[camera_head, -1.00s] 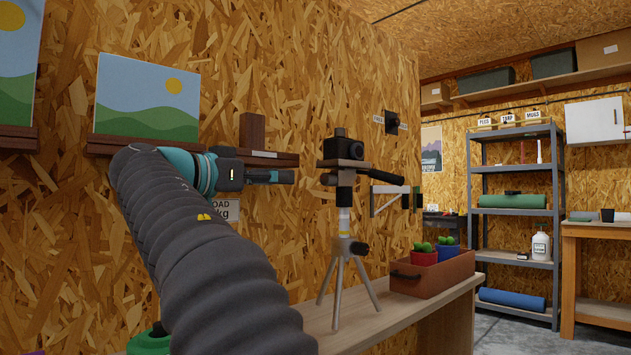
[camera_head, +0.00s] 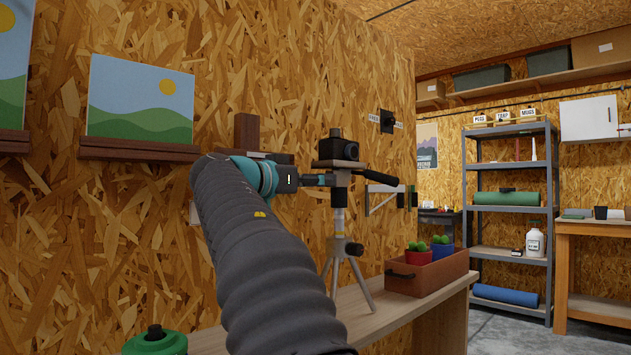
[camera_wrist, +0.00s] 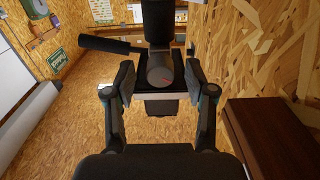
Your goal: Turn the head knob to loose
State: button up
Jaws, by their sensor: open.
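The tripod (camera_head: 345,262) stands upright on the bench with a small black camera (camera_head: 338,147) on its head. A black pan handle (camera_head: 377,177) sticks out to the right; in the wrist view it points left (camera_wrist: 104,45). The head knob (camera_wrist: 161,76) faces the wrist camera as a round dark disc with a short red mark. My gripper (camera_wrist: 160,80) is open, with one finger on each side of the knob and gaps still visible. In the head view my gripper (camera_head: 318,180) is beside the tripod head, and the knob is hidden there. No loose label can be read.
A brown planter box (camera_head: 432,274) with cacti sits right of the tripod on the bench. A dark wooden ledge (camera_wrist: 272,135) is close on the right in the wrist view. A green round object (camera_head: 155,342) is at lower left.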

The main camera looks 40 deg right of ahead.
grip_shut()
jog(key=shift+n+p, duration=0.5)
jog(key=shift+n, duration=1.9)
grip_release()
